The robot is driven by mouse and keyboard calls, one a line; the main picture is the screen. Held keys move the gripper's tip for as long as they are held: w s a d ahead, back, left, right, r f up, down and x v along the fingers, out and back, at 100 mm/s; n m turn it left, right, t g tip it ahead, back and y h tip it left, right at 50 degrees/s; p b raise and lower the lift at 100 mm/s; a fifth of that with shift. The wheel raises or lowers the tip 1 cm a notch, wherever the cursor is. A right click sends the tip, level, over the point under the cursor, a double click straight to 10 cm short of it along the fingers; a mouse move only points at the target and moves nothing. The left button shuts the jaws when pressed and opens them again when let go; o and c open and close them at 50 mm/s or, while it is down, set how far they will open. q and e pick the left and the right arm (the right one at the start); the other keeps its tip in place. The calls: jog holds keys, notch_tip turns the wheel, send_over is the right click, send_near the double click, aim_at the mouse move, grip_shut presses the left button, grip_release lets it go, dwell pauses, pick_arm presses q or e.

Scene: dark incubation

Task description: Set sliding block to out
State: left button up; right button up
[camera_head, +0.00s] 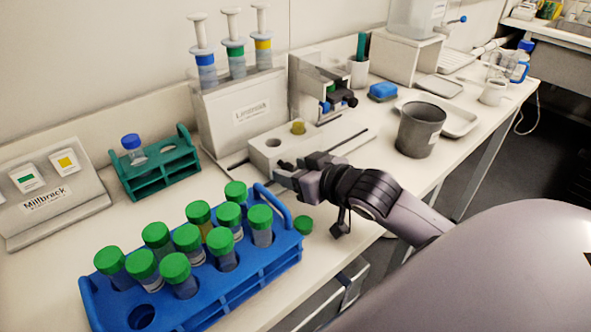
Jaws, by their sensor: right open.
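The white sliding block (323,141) lies low in front of the dispenser (235,122), to its right. My right gripper (283,172) reaches in from the right, just in front of the block's near left end. Its jaws are open, with nothing seen between them. I cannot tell if it touches the block, and it hides part of the block's lower front. My left gripper is not in view.
A green rack (163,180) stands left. A dark grey beaker (419,129) and a tray (457,119) stand right.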

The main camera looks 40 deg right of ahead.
grip_shut()
jog(key=shift+s+a+p, duration=0.15)
jog(key=shift+a+p, duration=0.4)
jog(key=shift+a, duration=0.85)
jog(key=shift+s+a+f, duration=0.1)
jog(key=shift+a+f, duration=0.05)
jog(key=shift+a, duration=0.6)
jog(key=shift+c, duration=0.5)
grip_release()
jog(key=shift+o, duration=0.5)
jog(key=shift+v, duration=3.6)
